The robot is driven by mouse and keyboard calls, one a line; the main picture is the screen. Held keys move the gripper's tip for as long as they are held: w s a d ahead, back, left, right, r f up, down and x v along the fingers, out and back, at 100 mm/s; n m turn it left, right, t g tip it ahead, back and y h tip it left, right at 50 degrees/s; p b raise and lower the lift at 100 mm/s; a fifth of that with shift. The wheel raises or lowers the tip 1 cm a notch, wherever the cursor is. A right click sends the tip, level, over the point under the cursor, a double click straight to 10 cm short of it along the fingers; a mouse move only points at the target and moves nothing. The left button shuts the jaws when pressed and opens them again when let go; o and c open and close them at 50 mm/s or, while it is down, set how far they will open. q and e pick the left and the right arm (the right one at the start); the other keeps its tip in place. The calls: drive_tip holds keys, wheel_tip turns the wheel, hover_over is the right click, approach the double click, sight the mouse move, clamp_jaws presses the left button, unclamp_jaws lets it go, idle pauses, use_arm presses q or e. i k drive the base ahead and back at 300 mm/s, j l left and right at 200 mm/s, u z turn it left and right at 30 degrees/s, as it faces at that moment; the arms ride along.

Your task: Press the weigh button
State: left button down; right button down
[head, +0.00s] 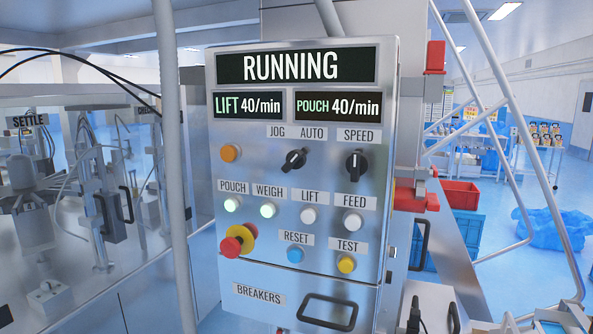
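The weigh button (268,210) is a small round button glowing pale green, under the WEIGH label (270,192) on the upright metal control panel (225,150). The pouch button (232,205) just left of it glows the same way. The lift button (309,216) and feed button (352,221) to the right look plain white. The display (290,68) reads RUNNING. Smaller displays read LIFT 40/min (248,105) and POUCH 40/min (337,106). I see neither of my grippers clearly, and nothing covers the weigh button.
A red emergency stop (231,246) on a yellow base sits below the pouch button. The blue reset (295,255) and yellow test (346,264) buttons are lower right. A vertical post (172,130) stands left of the panel. Two dark upright pieces (414,315) at the bottom right are unclear.

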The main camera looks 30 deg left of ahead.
sight(268, 210)
drive_tip(key=u, duration=1.45)
